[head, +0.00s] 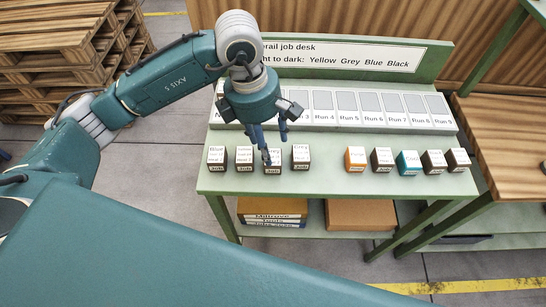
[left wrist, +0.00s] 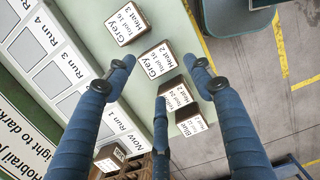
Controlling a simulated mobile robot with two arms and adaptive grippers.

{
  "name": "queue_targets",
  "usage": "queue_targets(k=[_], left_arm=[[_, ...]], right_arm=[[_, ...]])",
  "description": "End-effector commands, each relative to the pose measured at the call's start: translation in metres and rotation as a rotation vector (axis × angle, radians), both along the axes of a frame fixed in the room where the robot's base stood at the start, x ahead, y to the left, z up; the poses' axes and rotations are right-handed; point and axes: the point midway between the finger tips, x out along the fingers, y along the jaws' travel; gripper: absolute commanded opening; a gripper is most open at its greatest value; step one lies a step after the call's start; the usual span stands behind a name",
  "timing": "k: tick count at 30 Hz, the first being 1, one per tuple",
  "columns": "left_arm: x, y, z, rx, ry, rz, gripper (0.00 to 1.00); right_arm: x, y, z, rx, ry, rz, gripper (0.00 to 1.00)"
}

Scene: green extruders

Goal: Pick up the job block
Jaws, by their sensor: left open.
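Several dark job blocks with white labelled tops stand in a row on the green desk. At the left are a Blue block (head: 216,158), another block (head: 244,158), a Grey block (head: 272,169) and a second Grey block (head: 301,157). My left gripper (head: 272,146) is open above the first Grey block, its fingers partly hiding the label. In the left wrist view, the open fingers (left wrist: 165,80) surround a Grey block (left wrist: 155,60) marked Heat 2, with nothing visibly gripped. Another Grey block (left wrist: 123,27), marked Heat 3, sits beside it. My right gripper is not in view.
Farther right stand an orange-fronted block (head: 355,159), a teal one (head: 408,162) and several dark ones. Behind the blocks is a rail of numbered Run slots (head: 395,108). Bare desk lies between the two groups. Wooden pallets (head: 60,45) stand at far left.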

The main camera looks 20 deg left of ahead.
Motion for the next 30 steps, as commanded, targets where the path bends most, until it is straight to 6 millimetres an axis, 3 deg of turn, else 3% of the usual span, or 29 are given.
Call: queue_targets(k=[5,10,15,23,28,30], left_arm=[[0.000,-0.002,-0.011,-0.001,0.004,0.000,0.53],[0.002,-0.006,-0.034,-0.001,0.008,0.000,0.53],[0.005,-0.009,-0.055,-0.003,0.002,0.000,0.53],[0.005,-0.009,-0.060,-0.002,0.000,-0.001,0.53],[0.005,-0.009,-0.059,-0.002,0.000,-0.001,0.21],[0.005,-0.009,-0.059,-0.003,0.000,-0.001,0.17]], right_arm=[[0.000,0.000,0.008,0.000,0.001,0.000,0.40],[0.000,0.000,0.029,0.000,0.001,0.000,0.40],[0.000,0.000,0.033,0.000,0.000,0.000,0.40],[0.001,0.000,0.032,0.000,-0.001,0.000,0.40],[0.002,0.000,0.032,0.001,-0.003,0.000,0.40],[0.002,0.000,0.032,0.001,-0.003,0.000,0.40]])
